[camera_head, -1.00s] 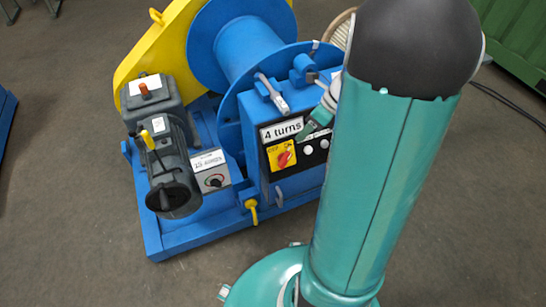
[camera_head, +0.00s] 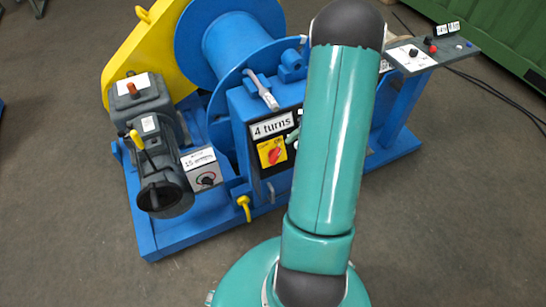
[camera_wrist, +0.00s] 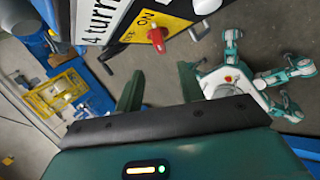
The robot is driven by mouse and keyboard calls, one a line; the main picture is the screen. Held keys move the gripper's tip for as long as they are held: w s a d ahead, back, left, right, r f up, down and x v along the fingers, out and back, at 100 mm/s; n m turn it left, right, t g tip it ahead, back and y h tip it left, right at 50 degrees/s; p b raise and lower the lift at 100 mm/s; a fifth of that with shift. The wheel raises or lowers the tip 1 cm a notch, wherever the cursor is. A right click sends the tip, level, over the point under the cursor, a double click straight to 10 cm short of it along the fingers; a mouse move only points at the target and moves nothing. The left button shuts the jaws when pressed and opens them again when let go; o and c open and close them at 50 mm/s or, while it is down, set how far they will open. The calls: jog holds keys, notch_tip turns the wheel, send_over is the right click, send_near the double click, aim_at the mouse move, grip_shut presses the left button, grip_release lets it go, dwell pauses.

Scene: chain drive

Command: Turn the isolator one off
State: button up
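The isolator is a yellow plate with a red rotary handle (camera_head: 272,152) on the front of the blue winch cabinet, below the "4 turns" label (camera_head: 271,126). In the wrist view, the red handle (camera_wrist: 156,40) stands out from the yellow plate (camera_wrist: 172,29), which carries the word ON. I cannot tell exactly which mark the handle points at. My gripper (camera_wrist: 159,84) is open, its two green fingers apart and empty. The handle lies beyond the fingertips, between them across the picture, and does not touch them. In the head view, my arm hides most of the gripper.
The blue winch drum (camera_head: 240,42), yellow guard (camera_head: 150,50) and grey motor (camera_head: 160,175) stand around the cabinet. A lever (camera_head: 263,90) projects above the label. A grey control panel (camera_head: 430,52) stands at the right. The floor in front is open.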

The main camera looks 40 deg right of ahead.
aim_at(278, 156)
jog(key=x, duration=1.1)
jog(key=shift+a+f, duration=0.2)
jog(key=shift+c, duration=0.5)
grip_shut()
